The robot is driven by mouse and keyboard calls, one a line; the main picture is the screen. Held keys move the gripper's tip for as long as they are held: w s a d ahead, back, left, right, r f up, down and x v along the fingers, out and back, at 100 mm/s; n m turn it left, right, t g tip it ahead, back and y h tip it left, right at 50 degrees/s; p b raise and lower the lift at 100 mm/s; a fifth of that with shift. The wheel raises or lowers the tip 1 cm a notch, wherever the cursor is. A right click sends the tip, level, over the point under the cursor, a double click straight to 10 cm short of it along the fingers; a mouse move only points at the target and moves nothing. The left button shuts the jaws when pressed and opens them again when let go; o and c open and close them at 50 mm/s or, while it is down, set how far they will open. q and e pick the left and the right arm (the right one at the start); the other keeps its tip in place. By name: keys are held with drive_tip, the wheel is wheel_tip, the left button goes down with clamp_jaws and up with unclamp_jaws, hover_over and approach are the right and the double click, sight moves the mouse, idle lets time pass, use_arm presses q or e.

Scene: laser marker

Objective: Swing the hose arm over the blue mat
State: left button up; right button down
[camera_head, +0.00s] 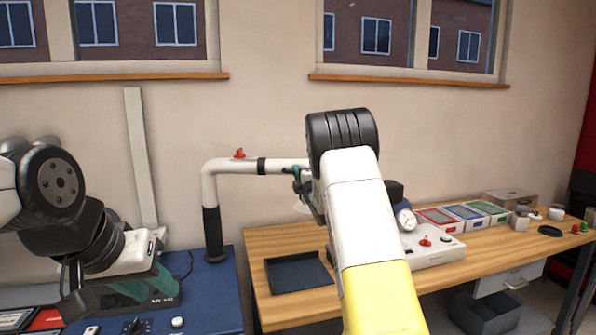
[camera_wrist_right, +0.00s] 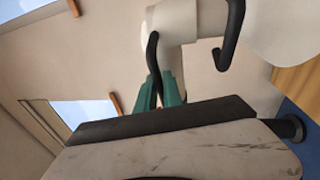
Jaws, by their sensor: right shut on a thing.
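The hose arm (camera_head: 225,167) is a white pipe that rises from a dark upright at the left, bends and runs right, level, with a black band on it. Its right end is partly hidden behind my right arm. My right gripper (camera_head: 303,182) is at that end; in the right wrist view, its teal fingers (camera_wrist_right: 160,92) are shut on a black handle beside the white pipe (camera_wrist_right: 175,25).
The wooden table (camera_head: 400,280) carries a white unit with a gauge (camera_head: 405,219) and red, blue and green trays (camera_head: 466,212). The wall is close behind.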

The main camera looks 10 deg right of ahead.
drive_tip(key=s+a+m+h, duration=0.5)
drive_tip(key=s+a+h, duration=0.4)
drive_tip(key=s, duration=0.3)
drive_tip(key=shift+s+a+g, duration=0.2)
drive_tip(key=shift+a+g, duration=0.1)
drive_tip(key=c, duration=1.5)
unclamp_jaws()
drive_tip(key=v, duration=0.7)
drive_tip(key=shift+s, duration=0.35)
drive_tip(key=shift+a+f, duration=0.1)
drive_tip(key=shift+f, duration=0.05)
